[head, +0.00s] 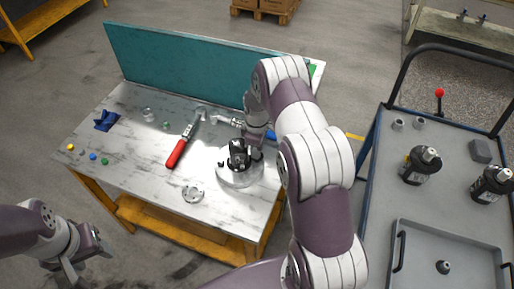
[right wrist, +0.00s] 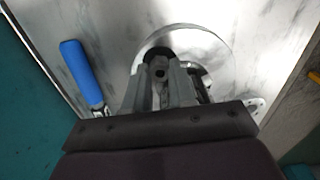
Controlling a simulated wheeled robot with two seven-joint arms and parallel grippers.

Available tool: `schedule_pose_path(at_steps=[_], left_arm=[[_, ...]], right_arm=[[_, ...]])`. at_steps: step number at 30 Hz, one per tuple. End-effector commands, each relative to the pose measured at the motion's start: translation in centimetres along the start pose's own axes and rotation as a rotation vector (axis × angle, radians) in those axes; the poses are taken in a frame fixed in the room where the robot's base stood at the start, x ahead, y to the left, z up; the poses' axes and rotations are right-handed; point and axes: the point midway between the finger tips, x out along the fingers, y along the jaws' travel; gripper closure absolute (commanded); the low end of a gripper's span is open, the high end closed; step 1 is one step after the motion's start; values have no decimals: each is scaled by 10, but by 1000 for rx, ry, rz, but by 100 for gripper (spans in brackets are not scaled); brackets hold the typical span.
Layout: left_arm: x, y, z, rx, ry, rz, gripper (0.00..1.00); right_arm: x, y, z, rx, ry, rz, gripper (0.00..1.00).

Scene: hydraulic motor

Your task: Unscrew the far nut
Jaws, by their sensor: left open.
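The black hydraulic motor (head: 239,154) stands on a round shiny metal plate (head: 238,181) near the right end of the workbench. My right gripper (head: 254,136) reaches down at the motor's far side. In the right wrist view, the right gripper's fingers (right wrist: 162,82) point at the motor, with a small dark part (right wrist: 160,72) between their tips. I cannot tell whether they touch or grip it. The far nut is not clearly visible; the gripper and motor body cover that area. My left gripper (head: 80,262) is open and empty, off the bench's front left.
On the bench (head: 140,150) lie a red-handled tool (head: 180,148), a glass-like ring (head: 193,191), a blue cloth-like piece (head: 106,121) and several small coloured parts. A blue-handled tool (right wrist: 82,70) lies beside the plate. A teal panel (head: 180,62) borders the back; a cart (head: 380,200) stands right.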

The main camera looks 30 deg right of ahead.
Motion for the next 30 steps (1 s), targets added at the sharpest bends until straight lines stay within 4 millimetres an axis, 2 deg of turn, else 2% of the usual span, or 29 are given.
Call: schedule_pose_path(at_steps=[5, 12, 22, 27, 30], left_arm=[[0, 0, 0, 0, 0, 0, 46], [-1, 0, 0, 0, 0, 0, 46], [-1, 0, 0, 0, 0, 0, 46], [-1, 0, 0, 0, 0, 0, 46], [-2, 0, 0, 0, 0, 0, 46]], right_arm=[[0, 0, 0, -17, 0, 0, 100], [-1, 0, 0, -447, 0, 0, 100], [-1, 0, 0, -530, 0, 0, 100], [-2, 0, 0, -827, 0, 0, 100], [-3, 0, 0, -830, 0, 1, 100]])
